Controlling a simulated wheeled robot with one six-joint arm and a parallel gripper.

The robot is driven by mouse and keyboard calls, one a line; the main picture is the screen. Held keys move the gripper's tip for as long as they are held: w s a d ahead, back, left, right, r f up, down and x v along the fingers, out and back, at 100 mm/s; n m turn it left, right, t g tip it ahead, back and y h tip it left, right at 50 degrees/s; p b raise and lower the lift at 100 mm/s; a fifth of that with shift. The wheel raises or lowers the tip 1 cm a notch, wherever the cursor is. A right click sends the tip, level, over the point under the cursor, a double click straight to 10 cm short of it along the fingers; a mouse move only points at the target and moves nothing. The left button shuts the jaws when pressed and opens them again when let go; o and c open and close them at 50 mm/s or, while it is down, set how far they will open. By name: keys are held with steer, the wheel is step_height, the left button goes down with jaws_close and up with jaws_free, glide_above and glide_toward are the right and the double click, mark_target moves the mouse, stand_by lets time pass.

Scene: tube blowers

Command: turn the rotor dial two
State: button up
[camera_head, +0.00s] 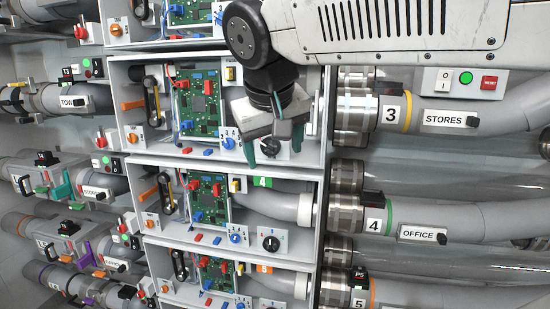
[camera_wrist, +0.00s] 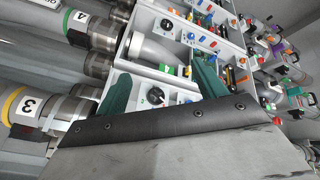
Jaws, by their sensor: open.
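A black rotor dial (camera_head: 270,147) sits on a pale plate in the bay level with pipe 3, partly behind my gripper. It shows as a round black knob with a pale pointer mark in the wrist view (camera_wrist: 156,96). My gripper (camera_head: 273,140) has green fingers, open and empty, one to either side of the dial in both views. In the wrist view the fingers (camera_wrist: 163,78) frame the dial; I cannot tell whether they touch it. Similar dials show in the bay below (camera_head: 271,243), also visible in the wrist view (camera_wrist: 167,24), and in the lowest bay (camera_head: 267,305).
A green circuit board (camera_head: 203,100) and an orange knob (camera_head: 133,138) are left of the gripper. The STORES pipe (camera_head: 448,118) and OFFICE pipe (camera_head: 465,226) run right. A button box (camera_head: 465,82) is above STORES. Bay walls stand close around the gripper.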

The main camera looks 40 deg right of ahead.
steer(key=shift+s+a+f+y, duration=0.15)
steer(key=shift+s+f, duration=0.1)
steer(key=shift+f, duration=0.2)
steer(key=shift+s+a+f+y, duration=0.15)
steer(key=shift+s+f, duration=0.1)
steer(key=shift+f, duration=0.15)
steer(key=s+a+f+n+g+y, duration=0.3)
steer(key=s+a+f, duration=0.2)
steer(key=s+f, duration=0.5)
step_height(320, 180, down, 5)
steer(key=shift+a+r+y, duration=0.15)
steer(key=shift+r+y, duration=0.05)
steer(key=shift+y, duration=0.1)
steer(key=shift+s, duration=0.1)
stand_by(0.4)
